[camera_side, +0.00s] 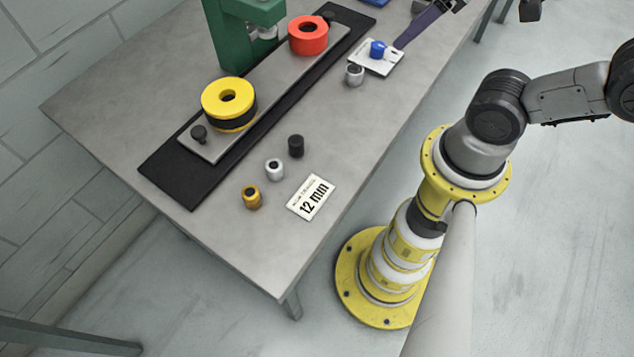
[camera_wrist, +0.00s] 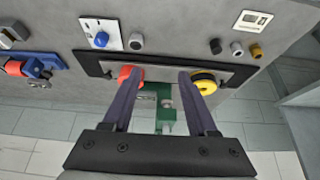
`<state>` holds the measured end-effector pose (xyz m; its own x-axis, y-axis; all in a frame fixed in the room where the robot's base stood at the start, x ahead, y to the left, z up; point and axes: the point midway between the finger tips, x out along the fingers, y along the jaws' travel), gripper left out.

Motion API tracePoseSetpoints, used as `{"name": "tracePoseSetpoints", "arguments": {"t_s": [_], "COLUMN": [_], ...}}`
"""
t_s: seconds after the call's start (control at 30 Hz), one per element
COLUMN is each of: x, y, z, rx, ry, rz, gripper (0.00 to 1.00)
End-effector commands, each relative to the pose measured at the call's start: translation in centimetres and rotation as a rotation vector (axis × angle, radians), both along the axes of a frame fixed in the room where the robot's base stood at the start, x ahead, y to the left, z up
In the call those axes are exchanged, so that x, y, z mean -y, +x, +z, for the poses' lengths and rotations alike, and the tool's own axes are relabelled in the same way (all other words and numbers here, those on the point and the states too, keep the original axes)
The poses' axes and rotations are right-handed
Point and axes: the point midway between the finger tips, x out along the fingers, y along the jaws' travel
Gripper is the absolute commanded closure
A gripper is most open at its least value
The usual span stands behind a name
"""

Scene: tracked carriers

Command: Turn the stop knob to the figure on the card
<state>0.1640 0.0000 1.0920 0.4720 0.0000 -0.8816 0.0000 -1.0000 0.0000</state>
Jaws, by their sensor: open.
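A blue knob (camera_side: 377,49) stands on a white plate (camera_side: 365,66) with faint marks I cannot read. The knob also shows in the wrist view (camera_wrist: 101,39), left of my fingers. A white card (camera_side: 311,198) reading "12 mm" lies flat near the table's front edge; its small upper line is unreadable. My gripper (camera_wrist: 160,74) is open, its two purple fingers apart with nothing held. In the side view one purple finger (camera_side: 420,24) overlaps the plate's right edge; I cannot tell its height above it.
A grey plate on a black strip (camera_side: 180,180) carries a yellow ring (camera_side: 215,92) and a red ring (camera_side: 307,30), beside a green press (camera_side: 232,45). Several small cylinders, including black (camera_side: 296,146) and brass (camera_side: 251,197) ones, stand near the card. A grey cylinder (camera_side: 354,75) stands beside the knob plate.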

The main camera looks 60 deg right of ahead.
Motion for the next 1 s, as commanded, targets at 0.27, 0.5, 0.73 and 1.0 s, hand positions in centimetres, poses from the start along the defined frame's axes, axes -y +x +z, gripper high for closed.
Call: {"name": "tracePoseSetpoints", "arguments": {"t_s": [0.27,0.5,0.73,1.0], "x": [0.0,0.2,3.2,10.1], "y": [-0.1,1.2,6.0,11.4], "z": [0.0,1.8,2.8,0.2], "rx": [-0.003,-0.015,-0.111,-0.235], "ry": [0.029,0.200,0.368,0.452], "rz": [-0.055,-0.395,-0.938,-1.512], "gripper": [0.28,0.28,0.28,0.28]}}
